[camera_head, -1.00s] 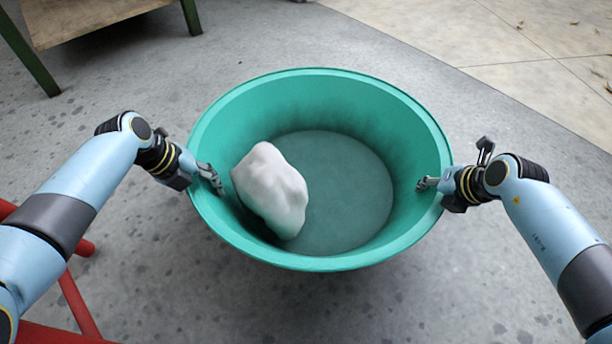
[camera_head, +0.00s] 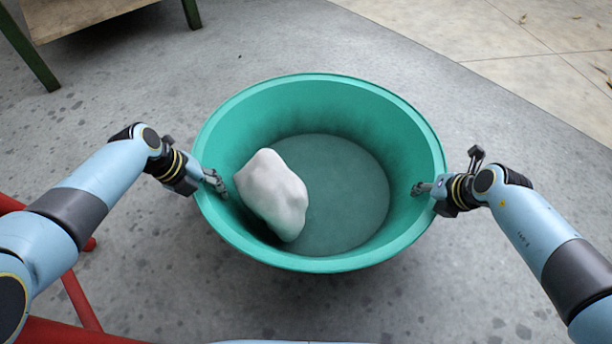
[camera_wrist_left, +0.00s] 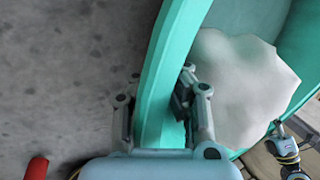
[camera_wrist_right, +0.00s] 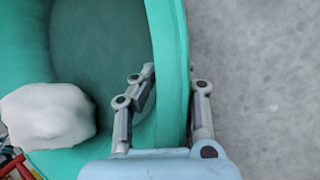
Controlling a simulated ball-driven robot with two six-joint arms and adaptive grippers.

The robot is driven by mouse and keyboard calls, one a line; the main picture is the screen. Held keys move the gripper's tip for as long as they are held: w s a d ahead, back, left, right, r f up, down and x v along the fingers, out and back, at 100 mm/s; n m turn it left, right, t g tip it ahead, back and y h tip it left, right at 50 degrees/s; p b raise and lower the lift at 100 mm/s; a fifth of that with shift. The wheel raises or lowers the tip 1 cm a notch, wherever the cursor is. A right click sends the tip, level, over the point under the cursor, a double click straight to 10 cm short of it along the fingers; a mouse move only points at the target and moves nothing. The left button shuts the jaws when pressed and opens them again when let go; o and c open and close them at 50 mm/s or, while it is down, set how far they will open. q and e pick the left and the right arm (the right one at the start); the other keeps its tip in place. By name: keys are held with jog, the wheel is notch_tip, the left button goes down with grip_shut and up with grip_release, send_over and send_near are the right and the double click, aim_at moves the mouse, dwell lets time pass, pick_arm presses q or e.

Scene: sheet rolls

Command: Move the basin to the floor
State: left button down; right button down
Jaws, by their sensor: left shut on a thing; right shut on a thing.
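The green basin (camera_head: 320,262) is held between my two arms in the head view, its open top facing up. A white lump (camera_head: 272,194) lies inside it, toward the left wall. My left gripper (camera_head: 214,182) is shut on the basin's left rim, with one finger inside and one outside, as the left wrist view (camera_wrist_left: 160,110) shows. My right gripper (camera_head: 424,188) is shut on the right rim in the same way, seen in the right wrist view (camera_wrist_right: 165,100). The basin's underside is hidden, so its height above the floor is hard to tell.
Grey speckled concrete floor (camera_head: 130,270) surrounds the basin and is mostly clear. A table with green legs (camera_head: 30,55) stands at the upper left. Red bars (camera_head: 80,300) show at the lower left. Pale tiles (camera_head: 520,60) lie at the upper right.

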pick_arm(q)
jog(key=c, duration=1.6)
grip_release()
jog(key=shift+a, duration=0.25)
pick_arm(e)
jog(key=c, duration=1.6)
grip_release()
jog(key=shift+d, duration=0.2)
pick_arm(q)
jog(key=shift+o, duration=0.6)
jog(key=shift+d, duration=0.1)
pick_arm(e)
jog(key=shift+o, duration=0.6)
jog(key=shift+a, duration=0.1)
pick_arm(q)
jog(key=o, duration=0.8)
jog(key=shift+d, duration=0.1)
pick_arm(e)
jog(key=shift+a, duration=0.1)
pick_arm(q)
notch_tip(320, 180, up, 10)
jog(key=shift+f, duration=0.1)
pick_arm(e)
jog(key=shift+o, duration=0.3)
